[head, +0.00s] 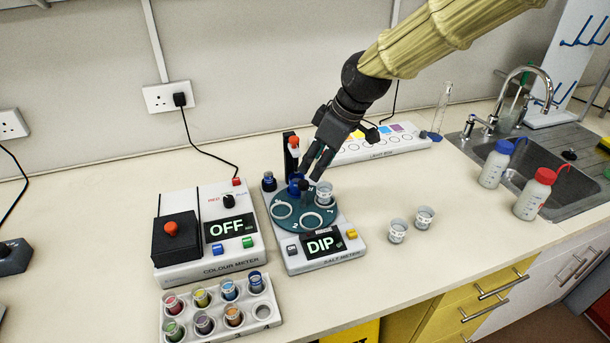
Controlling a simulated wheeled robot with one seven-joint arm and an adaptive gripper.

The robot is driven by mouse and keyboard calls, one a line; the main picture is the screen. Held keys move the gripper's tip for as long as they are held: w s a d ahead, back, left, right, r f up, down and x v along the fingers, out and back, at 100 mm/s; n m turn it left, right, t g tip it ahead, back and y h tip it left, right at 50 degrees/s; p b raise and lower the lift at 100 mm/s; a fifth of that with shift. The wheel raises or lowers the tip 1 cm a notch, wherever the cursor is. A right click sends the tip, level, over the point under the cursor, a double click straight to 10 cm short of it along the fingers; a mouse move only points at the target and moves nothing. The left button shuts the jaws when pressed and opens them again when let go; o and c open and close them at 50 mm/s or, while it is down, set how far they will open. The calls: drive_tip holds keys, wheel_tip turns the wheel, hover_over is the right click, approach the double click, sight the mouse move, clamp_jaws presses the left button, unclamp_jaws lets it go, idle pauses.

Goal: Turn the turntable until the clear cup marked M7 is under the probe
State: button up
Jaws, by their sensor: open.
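The teal turntable (303,222) sits on the white salt meter (345,257), whose display reads DIP. A clear cup (324,193) stands at the turntable's right side; its marking is too small to read. Empty ring-shaped seats show at the front and left. A dark post with an orange-red knob (293,143) rises at the back; the probe itself is not clearly seen. A blue item (294,187) stands near the turntable's back. My gripper (311,174) is open, pointing down over the turntable's back, close to the blue item and left of the cup. I cannot tell whether it touches anything.
Two more clear cups (397,231) (424,217) stand on the bench to the right. The colour meter (214,268), display OFF, and a rack of coloured cups (268,326) stand left. A light box (350,154) lies behind. Wash bottles (494,167) stand by the sink.

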sight(305, 182)
drive_tip(key=w+f, duration=0.1)
drive_tip(key=f, duration=0.1)
drive_tip(key=w+a+f, duration=0.1)
drive_tip(key=f, duration=0.1)
drive_tip(key=w+a+f, duration=0.1)
drive_tip(key=f, duration=0.1)
drive_tip(key=shift+w+f+p, duration=0.15)
drive_tip(key=shift+p, duration=0.25)
drive_tip(key=shift+a+f, duration=0.1)
drive_tip(key=shift+f, duration=0.15)
drive_tip(key=shift+s+a+f, duration=0.2)
drive_tip(key=shift+s, duration=0.4)
drive_tip(key=shift+w+f, duration=0.45)
drive_tip(key=shift+w, duration=0.05)
drive_tip(key=shift+s+r, duration=0.25)
drive_tip(key=shift+s, duration=0.05)
drive_tip(key=c, duration=0.6)
clamp_jaws()
